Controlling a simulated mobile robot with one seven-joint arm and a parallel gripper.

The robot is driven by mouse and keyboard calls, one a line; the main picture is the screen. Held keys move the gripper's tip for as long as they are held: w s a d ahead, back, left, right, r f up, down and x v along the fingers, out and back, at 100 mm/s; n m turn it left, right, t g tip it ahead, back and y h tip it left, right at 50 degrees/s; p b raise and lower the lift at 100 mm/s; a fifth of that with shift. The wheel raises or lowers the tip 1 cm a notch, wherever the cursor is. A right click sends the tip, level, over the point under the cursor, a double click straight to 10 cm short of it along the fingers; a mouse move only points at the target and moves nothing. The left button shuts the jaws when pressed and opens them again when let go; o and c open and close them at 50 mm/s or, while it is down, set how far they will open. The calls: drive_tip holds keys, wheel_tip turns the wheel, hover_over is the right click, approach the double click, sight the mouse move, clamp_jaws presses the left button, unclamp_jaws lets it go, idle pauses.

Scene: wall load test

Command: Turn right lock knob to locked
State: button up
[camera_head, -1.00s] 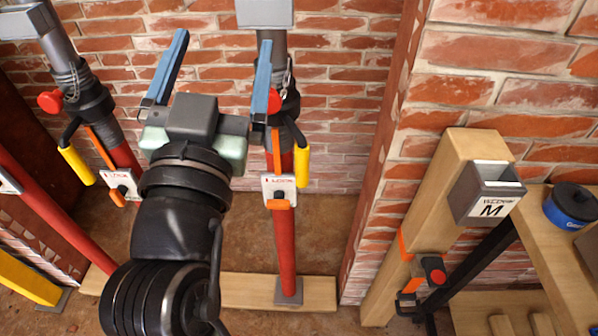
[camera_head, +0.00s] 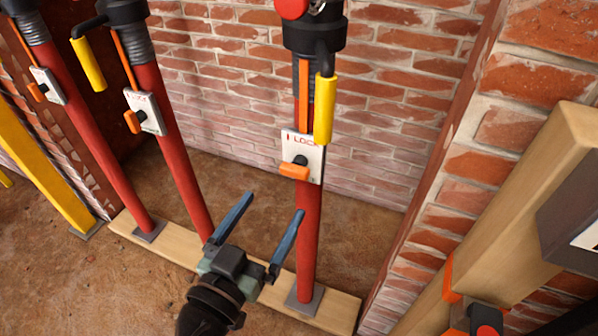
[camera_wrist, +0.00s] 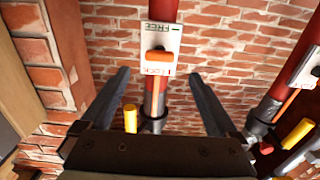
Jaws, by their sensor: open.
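The right lock knob (camera_head: 294,171) is an orange handle on a black hub. It sits on a white plate (camera_head: 316,150) marked LOCK, on the rightmost red prop (camera_head: 308,235). In the wrist view the knob (camera_wrist: 159,58) shows on the plate (camera_wrist: 170,38), with FREE and LOCK upside down at opposite ends. I cannot tell which setting it has. My gripper (camera_head: 274,205) is open and empty, lower in the head view than the knob and left of its prop. In the wrist view the knob lies between and beyond the fingers, apart from them.
A brick wall is behind, and a brick corner (camera_head: 440,180) with a wooden post (camera_head: 510,210) is at right.

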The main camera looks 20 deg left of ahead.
sight(292, 175)
drive_tip(key=w, duration=1)
drive_tip(key=shift+w+d, duration=0.15)
drive_tip(key=shift+d, duration=0.05)
drive_tip(key=c, duration=1.4)
